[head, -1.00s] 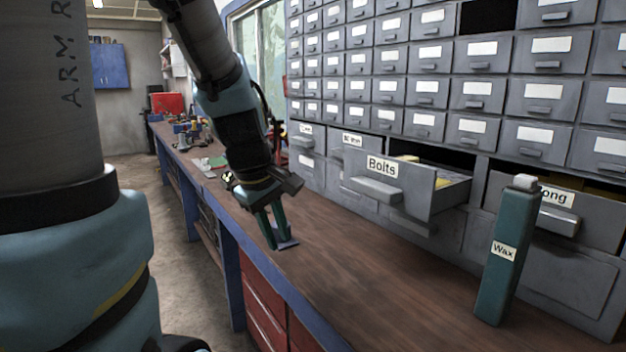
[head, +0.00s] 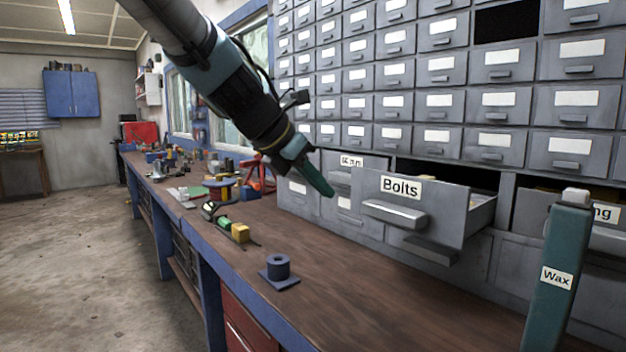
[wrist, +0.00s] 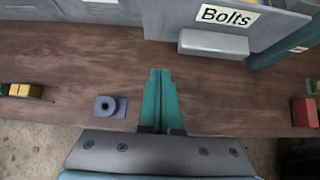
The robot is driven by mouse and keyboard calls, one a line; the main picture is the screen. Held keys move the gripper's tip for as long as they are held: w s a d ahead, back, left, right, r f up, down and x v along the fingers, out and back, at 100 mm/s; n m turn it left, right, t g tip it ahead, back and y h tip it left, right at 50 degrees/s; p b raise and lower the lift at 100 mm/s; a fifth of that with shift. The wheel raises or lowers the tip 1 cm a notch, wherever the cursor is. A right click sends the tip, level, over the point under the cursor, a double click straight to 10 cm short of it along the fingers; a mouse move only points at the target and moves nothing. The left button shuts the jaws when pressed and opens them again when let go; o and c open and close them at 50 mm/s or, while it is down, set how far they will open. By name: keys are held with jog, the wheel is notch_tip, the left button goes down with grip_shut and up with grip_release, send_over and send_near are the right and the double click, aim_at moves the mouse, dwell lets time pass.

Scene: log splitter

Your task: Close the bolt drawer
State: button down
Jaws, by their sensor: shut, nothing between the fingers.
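The bolt drawer (head: 437,208), a grey metal drawer labelled "Bolts", stands pulled out of the cabinet in the head view. Its pale handle (head: 394,213) juts from the front. In the wrist view the Bolts label and handle (wrist: 213,44) show at the upper right. My gripper (head: 329,190) has green fingers pressed together with nothing between them. It is in the air above the bench, left of the drawer front and apart from it. In the wrist view the gripper (wrist: 160,72) points toward the cabinet, with the handle to its right. The drawer's inside is mostly hidden.
A green Wax container (head: 556,275) stands on the bench at the right, in front of another open drawer (head: 602,213). A blue spool on a square base (head: 279,268) sits on the wooden bench (head: 335,300). Several tools lie farther left. The bench middle is clear.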

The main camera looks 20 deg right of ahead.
jog(key=w+d+f, duration=0.2)
jog(key=d+f, duration=0.2)
jog(key=d, duration=0.3)
jog(key=shift+d+p, duration=0.35)
jog(key=shift+p, duration=0.05)
jog(key=shift+d, duration=0.15)
